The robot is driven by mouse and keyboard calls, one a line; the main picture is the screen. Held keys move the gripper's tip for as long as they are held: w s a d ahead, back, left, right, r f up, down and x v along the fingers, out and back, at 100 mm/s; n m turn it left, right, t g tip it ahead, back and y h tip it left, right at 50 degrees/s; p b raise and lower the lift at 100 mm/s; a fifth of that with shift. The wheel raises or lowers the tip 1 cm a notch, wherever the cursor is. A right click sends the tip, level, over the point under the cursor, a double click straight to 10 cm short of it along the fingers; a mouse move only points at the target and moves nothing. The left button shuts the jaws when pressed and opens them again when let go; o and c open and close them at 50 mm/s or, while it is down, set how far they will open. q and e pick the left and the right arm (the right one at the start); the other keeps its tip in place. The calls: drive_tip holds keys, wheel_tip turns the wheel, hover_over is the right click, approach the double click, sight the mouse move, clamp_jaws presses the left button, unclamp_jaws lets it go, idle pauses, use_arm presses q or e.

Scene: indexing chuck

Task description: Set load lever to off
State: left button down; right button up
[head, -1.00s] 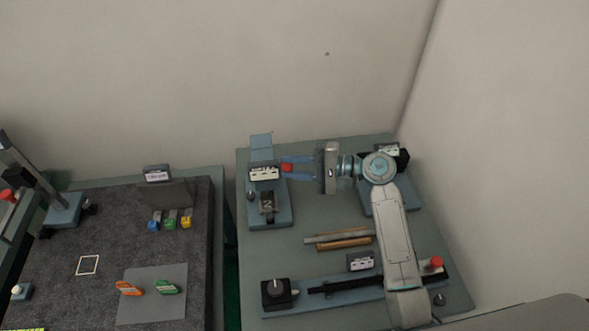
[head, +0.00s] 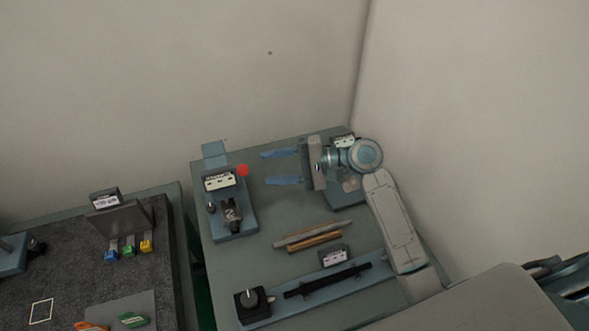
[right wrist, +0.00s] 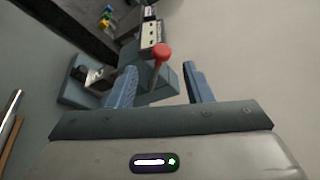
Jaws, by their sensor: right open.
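The lever with a red ball knob (head: 242,170) stands at the right side of a blue-grey fixture (head: 236,231) with a white label plate (head: 219,181). The label text is too small to read. My right gripper (head: 264,168) is open, to the right of the knob and apart from it, its two blue fingers pointing left. In the right wrist view the red knob (right wrist: 161,53) and its grey stem show ahead of the open right gripper (right wrist: 160,70), between the finger lines. My left gripper is out of view.
Brown and grey rods (head: 313,236) lie in the middle of the bench. Another fixture behind my right gripper is partly hidden. A dark mat (head: 60,260) with coloured parts lies left.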

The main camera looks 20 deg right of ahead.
drive_tip(key=shift+b+v, duration=0.8)
drive_tip(key=shift+v, duration=1.55)
